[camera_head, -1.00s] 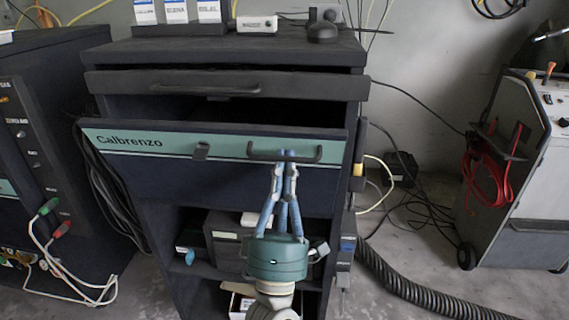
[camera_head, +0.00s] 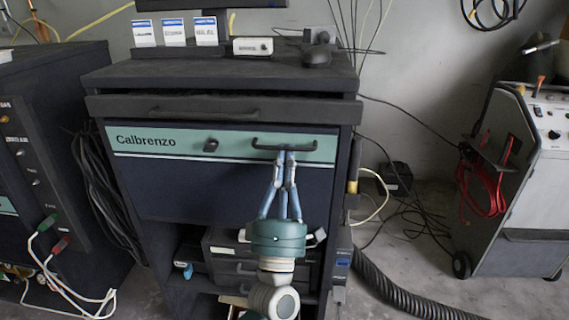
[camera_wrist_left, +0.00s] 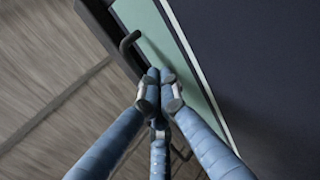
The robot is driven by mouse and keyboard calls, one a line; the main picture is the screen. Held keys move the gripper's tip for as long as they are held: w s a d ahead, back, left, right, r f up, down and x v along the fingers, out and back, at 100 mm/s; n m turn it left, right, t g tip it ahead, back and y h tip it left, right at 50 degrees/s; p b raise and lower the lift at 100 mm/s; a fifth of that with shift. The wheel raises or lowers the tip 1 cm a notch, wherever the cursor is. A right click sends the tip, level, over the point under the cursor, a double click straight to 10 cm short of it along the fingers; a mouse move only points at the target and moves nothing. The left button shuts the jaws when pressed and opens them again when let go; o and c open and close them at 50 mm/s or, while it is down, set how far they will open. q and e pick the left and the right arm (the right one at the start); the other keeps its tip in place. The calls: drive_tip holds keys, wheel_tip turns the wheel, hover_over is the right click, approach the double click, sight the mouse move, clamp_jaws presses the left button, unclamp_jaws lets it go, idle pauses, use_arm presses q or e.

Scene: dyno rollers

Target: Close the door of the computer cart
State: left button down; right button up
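The computer cart (camera_head: 225,75) stands in the middle of the head view. Its door (camera_head: 200,188) is a dark panel with a teal "Calbrenzo" band, and it sits about flush with the cart front. A dark bar handle (camera_head: 306,147) is at the door's upper right; its ends also show in the left wrist view (camera_wrist_left: 128,42). My left gripper (camera_head: 285,153) is at the handle's middle, with its blue fingers drawn together on the bar. In the wrist view the fingertips (camera_wrist_left: 160,78) hide the middle of the bar. My right gripper is not in view.
A drawer (camera_head: 220,108) above the door juts out slightly. Open shelves with dark boxes (camera_head: 225,262) lie below. A dark cabinet (camera_head: 50,150) with cables stands at the left. A grey wheeled machine (camera_head: 520,200) stands at the right, and a ribbed hose (camera_head: 400,298) lies on the floor.

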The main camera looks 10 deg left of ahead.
use_arm(q)
wheel_tip(320, 180, up, 2)
drive_tip(key=shift+s+a+r+t+y, duration=0.1)
drive_tip(key=shift+r+t+y, duration=0.1)
drive_tip(key=shift+t+y, duration=0.15)
drive_tip(key=c, duration=1.9)
unclamp_jaws()
drive_tip(key=shift+c, duration=0.2)
drive_tip(key=shift+o, duration=1)
drive_tip(key=shift+f, duration=0.15)
drive_tip(key=w+f+v, duration=0.1)
drive_tip(key=v, duration=1.2)
drive_tip(key=shift+f, duration=0.1)
